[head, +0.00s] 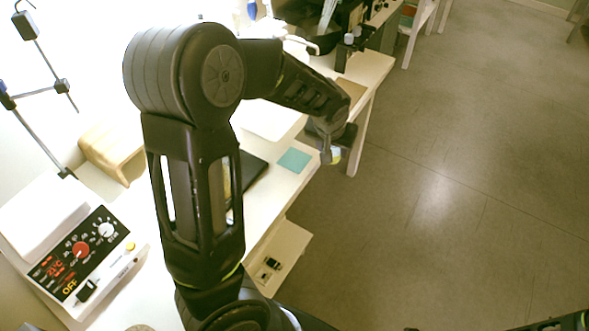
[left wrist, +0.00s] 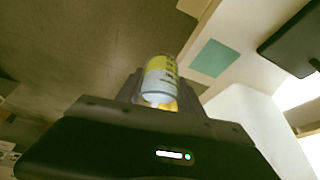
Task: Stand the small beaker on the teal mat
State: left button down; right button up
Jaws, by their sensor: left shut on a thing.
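The teal mat (head: 295,160) lies flat near the front edge of the white table, and it also shows in the left wrist view (left wrist: 214,58). My left gripper (head: 331,152) is out past the table's edge, over the floor, a little to the right of the mat. It is shut on the small beaker (left wrist: 160,80), a clear vessel with yellow on its side. In the head view only a small part of the beaker (head: 336,155) shows beside the fingers. The mat is bare. My right gripper cannot be made out.
A dark flat slab (head: 250,168) lies on the table left of the mat. A hotplate-like device (head: 80,255) with knobs and a wooden stand (head: 112,148) are further left. A tan square (head: 351,88) lies further back. Open floor is at the right.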

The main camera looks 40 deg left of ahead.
pick_arm(q)
jog(key=s+a+r+n+y+b, duration=0.1)
jog(key=s+a+r+n+b, duration=0.1)
jog(key=a, duration=0.8)
notch_tip(320, 180, up, 2)
jog(key=shift+s+a+r+n+b, duration=0.2)
jog(key=shift+n+b, duration=0.1)
jog(key=shift+b, duration=0.15)
jog(key=shift+f, duration=0.2)
jog(key=shift+f, duration=3.05)
jog(key=shift+f, duration=1.85)
